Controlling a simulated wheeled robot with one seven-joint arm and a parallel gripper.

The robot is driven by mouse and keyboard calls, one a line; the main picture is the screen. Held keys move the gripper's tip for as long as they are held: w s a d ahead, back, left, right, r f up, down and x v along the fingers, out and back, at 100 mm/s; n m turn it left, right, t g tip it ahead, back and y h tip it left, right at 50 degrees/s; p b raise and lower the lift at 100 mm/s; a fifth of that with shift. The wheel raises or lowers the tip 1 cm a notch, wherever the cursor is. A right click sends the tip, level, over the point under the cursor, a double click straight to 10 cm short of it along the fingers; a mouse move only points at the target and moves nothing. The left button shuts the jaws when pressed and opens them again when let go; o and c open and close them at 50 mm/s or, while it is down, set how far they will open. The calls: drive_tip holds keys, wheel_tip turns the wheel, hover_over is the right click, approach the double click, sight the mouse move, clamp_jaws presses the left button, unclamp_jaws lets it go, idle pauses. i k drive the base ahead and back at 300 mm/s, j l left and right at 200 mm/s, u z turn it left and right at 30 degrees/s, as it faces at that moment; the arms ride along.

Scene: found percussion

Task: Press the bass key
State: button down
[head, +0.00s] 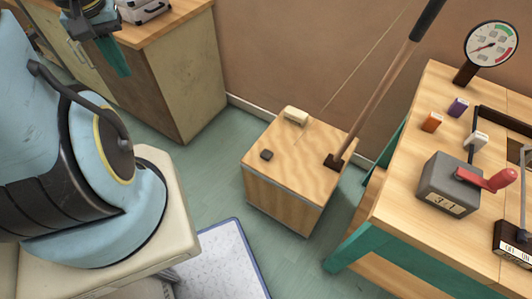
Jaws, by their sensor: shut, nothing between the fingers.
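A plywood box (270,175) stands on the floor at the middle, with a dark-tipped pole (385,85) slanting up from its right corner and a thin string running down towards its top. This looks like a box bass. On its top are a cream block (296,116) at the back edge and a small dark block (266,155) nearer the front left. Neither carries a readable label, so I cannot tell which is the bass key. My gripper (118,66) is at the upper left, shut and empty, in front of the wooden cabinet and well apart from the box.
A wooden cabinet (160,95) stands at the upper left with a silver case (143,9) on top. A workbench (400,185) at the right holds a dial gauge (490,45), small coloured blocks and a grey box (447,183) with a red-handled lever. A blue-edged mat (225,265) lies below.

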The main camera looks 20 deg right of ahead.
sight(266, 155)
drive_tip(key=i+j, duration=0.3)
drive_tip(key=i, duration=0.2)
drive_tip(key=i+j, duration=0.25)
drive_tip(key=i, duration=0.25)
drive_tip(key=z, duration=1.55)
